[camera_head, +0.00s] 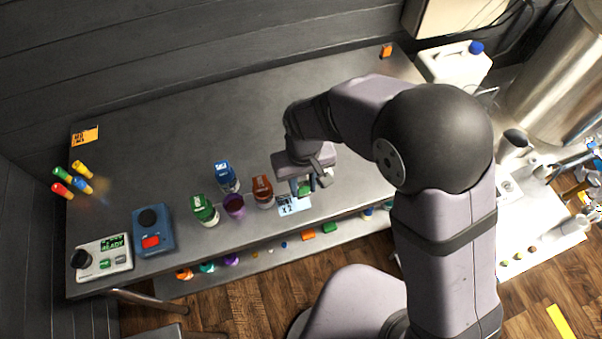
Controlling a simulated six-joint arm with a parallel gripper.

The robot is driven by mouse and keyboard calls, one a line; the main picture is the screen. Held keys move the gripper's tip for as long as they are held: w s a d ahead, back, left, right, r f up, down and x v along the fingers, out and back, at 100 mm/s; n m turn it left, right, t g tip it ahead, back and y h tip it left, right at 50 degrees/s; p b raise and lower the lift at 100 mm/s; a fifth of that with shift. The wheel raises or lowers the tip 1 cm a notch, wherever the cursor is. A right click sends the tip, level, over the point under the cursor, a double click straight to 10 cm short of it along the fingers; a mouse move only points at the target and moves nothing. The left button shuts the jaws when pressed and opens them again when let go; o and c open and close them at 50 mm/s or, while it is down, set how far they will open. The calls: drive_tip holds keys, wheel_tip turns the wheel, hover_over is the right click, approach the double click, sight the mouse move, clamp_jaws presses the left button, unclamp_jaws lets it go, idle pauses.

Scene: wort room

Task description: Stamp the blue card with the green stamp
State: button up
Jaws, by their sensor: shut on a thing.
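The light blue card (293,206) lies flat on the dark bench near its front edge, with dark print on it. My gripper (303,188) is just above and behind the card and points down. It is shut on a small green thing (306,190), which looks like the green stamp. The fingers and wrist hide most of it. I cannot tell whether its lower end touches the card, and part of the card may be hidden.
Red (263,191), blue (227,177), green (204,210) and purple (234,206) containers stand left of the card. Farther left are a blue box with a red button (153,230), a white device (102,258), several coloured pegs and an orange card (85,136). The bench's back middle is clear.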

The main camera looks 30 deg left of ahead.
drive_tip(key=shift+w+a, duration=0.4)
drive_tip(key=shift+a, duration=0.1)
drive_tip(key=b, duration=0.5)
hover_over(301, 202)
drive_tip(key=shift+w+f, duration=0.1)
drive_tip(key=shift+f, duration=2.9)
drive_tip(key=shift+f+b, duration=0.3)
drive_tip(key=shift+f, duration=0.2)
drive_tip(key=shift+f, duration=0.15)
wheel_tip(301, 202, up, 7)
drive_tip(key=p, duration=0.6)
